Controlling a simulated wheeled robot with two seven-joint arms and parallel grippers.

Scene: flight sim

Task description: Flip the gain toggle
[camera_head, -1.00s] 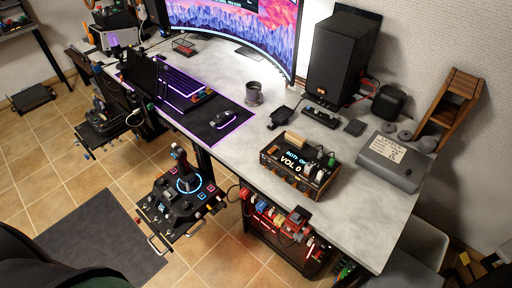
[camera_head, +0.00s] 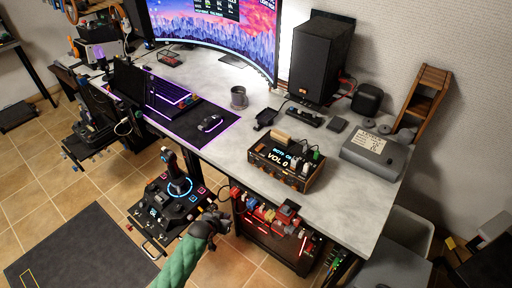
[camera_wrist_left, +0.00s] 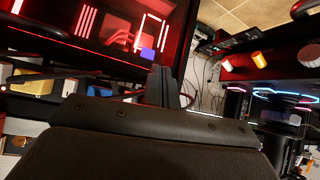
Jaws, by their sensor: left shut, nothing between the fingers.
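A small box with a lit display reading "VOL 0" (camera_head: 280,158) stands on the desk, with several knobs along its front and small switches and plugs on its top right. I cannot tell which of its small parts is the gain toggle. My left gripper (camera_head: 216,222), at the end of a green-sleeved arm, is below the desk's front edge, left of the box and apart from it. It is shut and empty, between the joystick panel (camera_head: 172,200) and the red-lit rack (camera_head: 270,225). Its dark fingers (camera_wrist_left: 160,86) show in the left wrist view before the red-lit case. My right gripper is out of view.
The grey desk (camera_head: 345,205) has clear room right of the box. A mug (camera_head: 239,97), a black speaker (camera_head: 319,60) and a grey case (camera_head: 376,155) stand on it. Coloured plugs (camera_head: 262,210) stick out under the desk edge.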

